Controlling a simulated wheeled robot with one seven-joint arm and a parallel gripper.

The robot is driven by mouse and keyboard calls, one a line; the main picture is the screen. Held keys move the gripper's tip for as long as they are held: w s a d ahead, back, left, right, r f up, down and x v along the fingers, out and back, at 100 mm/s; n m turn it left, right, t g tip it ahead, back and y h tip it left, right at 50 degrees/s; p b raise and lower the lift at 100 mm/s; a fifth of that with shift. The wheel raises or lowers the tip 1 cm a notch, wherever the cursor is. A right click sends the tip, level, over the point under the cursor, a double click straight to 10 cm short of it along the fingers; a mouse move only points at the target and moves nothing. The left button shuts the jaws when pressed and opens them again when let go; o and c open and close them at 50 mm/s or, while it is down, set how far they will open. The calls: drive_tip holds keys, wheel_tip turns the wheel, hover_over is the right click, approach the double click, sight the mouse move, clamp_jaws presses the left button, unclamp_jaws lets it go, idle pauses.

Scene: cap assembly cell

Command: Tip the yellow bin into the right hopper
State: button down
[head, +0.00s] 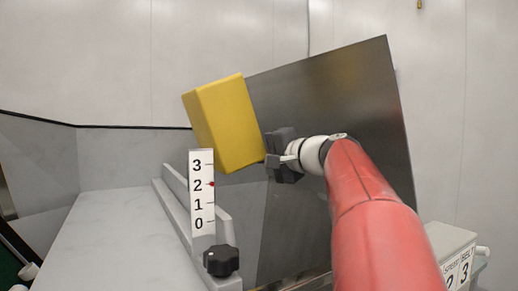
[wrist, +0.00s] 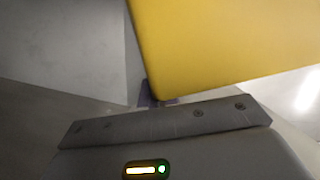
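The yellow bin (head: 228,125) is in the air left of the centre of the head view, tilted, with its closed outer faces towards the camera. Its opening and any contents are hidden. My gripper (head: 268,152) meets the bin's lower right side and appears shut on it, though the fingertips are mostly hidden. In the wrist view the bin (wrist: 225,45) fills the upper right, just beyond the gripper's dark body. A large tilted grey metal panel (head: 335,85) stands behind the bin and gripper. I cannot tell whether it belongs to the right hopper; no hopper opening shows.
A pale grey surface (head: 115,240) lies lower left. A labelled box (head: 455,250) stands lower right.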

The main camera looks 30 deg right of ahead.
drive_tip(key=f+m+t+b, duration=0.1)
drive_tip(key=m, duration=0.2)
drive_tip(key=f+m+t+b, duration=0.1)
drive_tip(key=m, duration=0.2)
drive_tip(key=f+m+b, duration=0.1)
drive_tip(key=m, duration=0.2)
drive_tip(key=shift+a+f+t, duration=0.15)
drive_tip(key=shift+a+t, duration=0.1)
drive_tip(key=shift+t, duration=0.15)
idle(0.5)
